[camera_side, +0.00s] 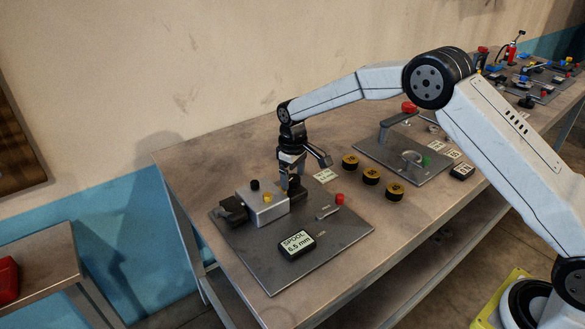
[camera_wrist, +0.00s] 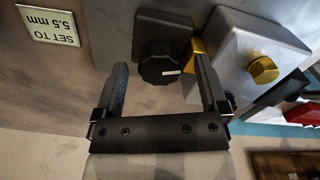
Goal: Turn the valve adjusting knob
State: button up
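The valve is a silver block (camera_side: 262,205) on a grey plate on the bench, with black and brass fittings; the block also shows in the wrist view (camera_wrist: 236,50). A black ribbed knob (camera_wrist: 162,62) with a white pointer mark faces the wrist camera, in front of a dark block. The mark points right in that view. My gripper (camera_wrist: 160,70) is open, with one finger on each side of the knob and visible gaps to it. In the side view, my gripper (camera_side: 291,178) points down at the right end of the valve, hiding the knob.
A display (camera_side: 296,244) reads "SPOOL 6.5 mm". A card (camera_wrist: 50,24) reads "SET TO 5.5 mm". A red button (camera_side: 339,199) and a small lever (camera_side: 327,212) are on the plate. Several black-and-yellow discs (camera_side: 371,176) and another plate with a handle (camera_side: 405,150) lie to the right.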

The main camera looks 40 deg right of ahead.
aim_at(294, 178)
jog(key=shift+r, duration=0.1)
jog(key=shift+r, duration=3.8)
jog(key=shift+s, duration=0.1)
jog(key=s+d+f+m+t, duration=0.1)
jog(key=s+d+m, duration=0.1)
jog(key=s, duration=1.2)
jog(key=s+d+f+m+t, duration=0.1)
jog(key=s+d+m, duration=0.1)
jog(key=s, duration=1.3)
jog(key=shift+d+t, duration=0.3)
jog(key=shift+d, duration=0.2)
jog(key=shift+s+f, duration=0.1)
